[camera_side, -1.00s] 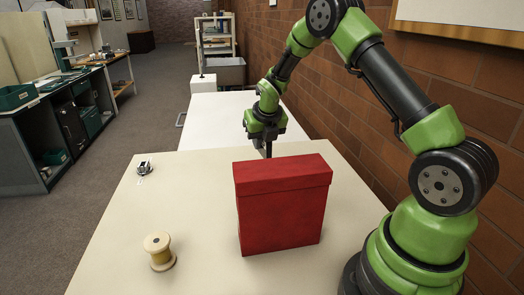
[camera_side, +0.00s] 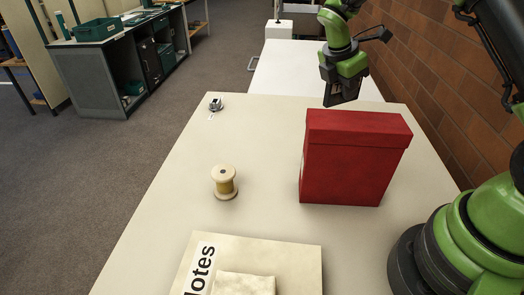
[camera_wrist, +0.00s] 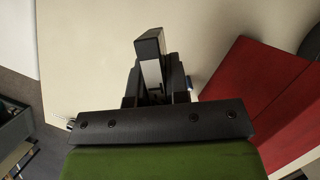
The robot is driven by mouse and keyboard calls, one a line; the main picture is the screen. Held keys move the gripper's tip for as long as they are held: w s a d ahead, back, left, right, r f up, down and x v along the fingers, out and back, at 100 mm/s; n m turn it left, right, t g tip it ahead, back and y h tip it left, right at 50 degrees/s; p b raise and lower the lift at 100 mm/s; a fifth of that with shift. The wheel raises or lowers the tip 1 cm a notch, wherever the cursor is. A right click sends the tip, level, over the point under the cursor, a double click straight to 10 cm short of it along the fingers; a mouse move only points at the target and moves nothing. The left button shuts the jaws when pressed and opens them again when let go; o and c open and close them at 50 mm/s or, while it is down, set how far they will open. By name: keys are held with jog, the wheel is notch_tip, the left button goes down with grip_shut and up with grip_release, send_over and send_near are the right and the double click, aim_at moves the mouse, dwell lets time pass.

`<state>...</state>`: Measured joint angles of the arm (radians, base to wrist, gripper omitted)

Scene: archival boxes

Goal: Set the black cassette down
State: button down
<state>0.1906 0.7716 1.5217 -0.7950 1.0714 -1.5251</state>
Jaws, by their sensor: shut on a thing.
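The black cassette (camera_wrist: 150,44) is a flat dark block with a pale strip on one side. In the wrist view it stands on edge between the fingers of my gripper (camera_wrist: 156,78). In the side view my gripper (camera_side: 344,82) is shut on the cassette (camera_side: 341,94), which hangs down just behind the red box, near the far edge of the cream table (camera_side: 258,150). I cannot tell from these views whether the cassette's lower edge touches the table.
A tall red box (camera_side: 352,160) stands close in front of my gripper. A wooden spool (camera_side: 224,183) and a small silver-and-black item (camera_side: 216,103) are at left. A flat box with a text label (camera_side: 306,262) lies at front.

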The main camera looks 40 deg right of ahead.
jog(key=s+a+r+m+g+y, duration=0.1)
jog(key=a+r+m+g+y, duration=0.2)
jog(key=m, duration=0.7)
jog(key=a+r+m+g+y, duration=0.1)
jog(key=a+m+y, duration=0.3)
jog(key=m, duration=0.5)
jog(key=w+a+f+m+t, duration=0.4)
jog(key=w+a+m, duration=0.15)
jog(key=m, duration=0.65)
jog(key=w+a+f+m+t, duration=0.4)
jog(key=w+m, duration=0.2)
jog(key=m, duration=0.6)
jog(key=shift+y, duration=0.4)
jog(key=f, duration=0.9)
jog(key=shift+w+d+f, duration=0.1)
jog(key=shift+w+f, duration=0.1)
jog(key=shift+f, duration=0.1)
jog(key=c, duration=1.1)
grip_release()
jog(key=shift+f, duration=0.1)
